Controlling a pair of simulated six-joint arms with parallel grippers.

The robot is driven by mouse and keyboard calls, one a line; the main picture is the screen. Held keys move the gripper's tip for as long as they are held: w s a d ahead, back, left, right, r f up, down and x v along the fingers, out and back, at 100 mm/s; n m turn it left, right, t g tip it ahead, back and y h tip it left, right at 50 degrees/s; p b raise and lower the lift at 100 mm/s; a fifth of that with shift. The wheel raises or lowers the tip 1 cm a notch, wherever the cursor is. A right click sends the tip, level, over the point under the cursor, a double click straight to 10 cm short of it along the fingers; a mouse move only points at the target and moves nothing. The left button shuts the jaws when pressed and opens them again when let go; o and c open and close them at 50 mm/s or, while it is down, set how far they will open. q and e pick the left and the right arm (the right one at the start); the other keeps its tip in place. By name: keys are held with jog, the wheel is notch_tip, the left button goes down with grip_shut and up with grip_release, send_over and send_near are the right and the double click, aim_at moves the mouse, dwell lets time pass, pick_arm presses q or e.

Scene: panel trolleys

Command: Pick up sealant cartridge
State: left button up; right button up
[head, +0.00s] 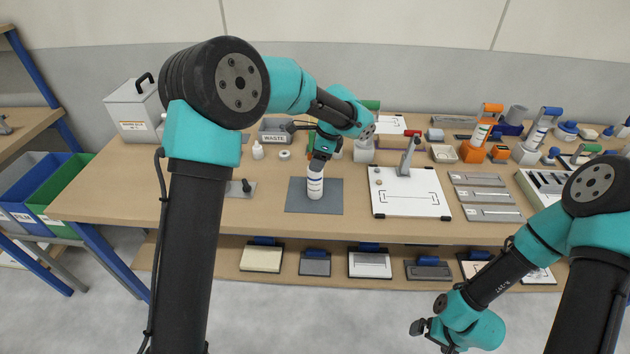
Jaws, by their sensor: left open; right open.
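A white sealant cartridge (315,185) with dark print stands upright on a dark grey mat (330,206) near the middle of the bench. My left gripper (319,158) points down right at the top of this cartridge and is open. It hides the cartridge's upper end, and I cannot tell whether the fingers touch it. My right gripper (447,346) is open and hangs low in front of the bench, at the bottom edge of the view, far from the cartridge. Its fingertips are hard to make out.
A white board with a toggle clamp (410,204) lies right of the mat. Metal plates (488,196) lie further right. Tubes in orange (473,150) and white stands are at the back right.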

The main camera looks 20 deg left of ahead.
pick_arm(q)
jog(key=shift+a+f, duration=0.15)
jog(key=shift+f, duration=0.25)
grip_shut()
dwell(0.5)
